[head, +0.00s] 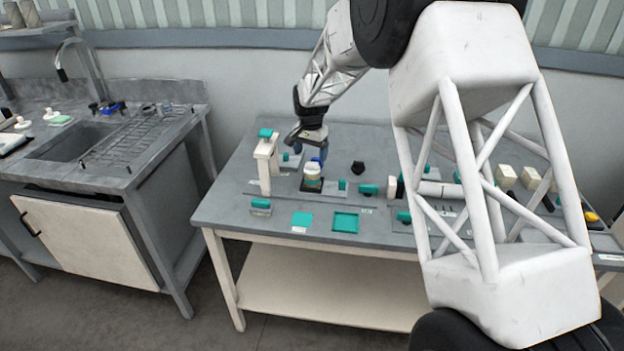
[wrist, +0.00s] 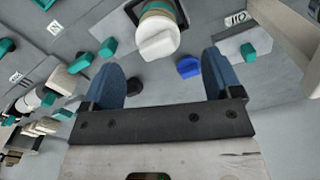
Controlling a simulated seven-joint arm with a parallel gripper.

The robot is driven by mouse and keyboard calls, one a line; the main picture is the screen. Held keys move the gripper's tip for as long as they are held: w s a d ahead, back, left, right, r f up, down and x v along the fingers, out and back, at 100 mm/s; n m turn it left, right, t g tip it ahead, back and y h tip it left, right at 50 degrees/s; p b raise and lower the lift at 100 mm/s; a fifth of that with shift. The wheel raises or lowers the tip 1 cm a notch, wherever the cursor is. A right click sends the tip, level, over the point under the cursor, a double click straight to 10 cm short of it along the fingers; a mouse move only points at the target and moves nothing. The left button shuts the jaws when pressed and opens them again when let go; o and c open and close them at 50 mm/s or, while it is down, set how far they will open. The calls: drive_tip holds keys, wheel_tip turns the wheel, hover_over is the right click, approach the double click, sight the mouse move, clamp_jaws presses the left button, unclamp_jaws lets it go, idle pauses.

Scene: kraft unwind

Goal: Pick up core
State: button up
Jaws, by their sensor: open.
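A short upright stack (head: 312,178) with a white cap and tan and green bands stands on a black base. It also shows at the top of the wrist view (wrist: 158,35), where its white cap faces the camera. I cannot tell for sure whether the core is this banded piece. My gripper (wrist: 163,62) is open, with blue fingers spread and nothing held between them. In the head view my gripper (head: 316,152) is just above and behind the stack, apart from it as far as I can see.
A cream post (head: 264,170) stands left of the stack. A black knob (head: 358,167) and a teal square tray (head: 345,222) are on the grey table. In the wrist view a small blue piece (wrist: 188,67) lies near the right finger. Several teal blocks stand around.

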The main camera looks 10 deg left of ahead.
sight(311, 169)
drive_tip(key=shift+f, duration=0.15)
drive_tip(key=shift+f, duration=1.2)
drive_tip(key=shift+f, duration=0.1)
drive_tip(key=shift+s+d+f, duration=0.1)
drive_tip(key=shift+f, duration=2.4)
drive_tip(key=shift+c, duration=0.4)
clamp_jaws()
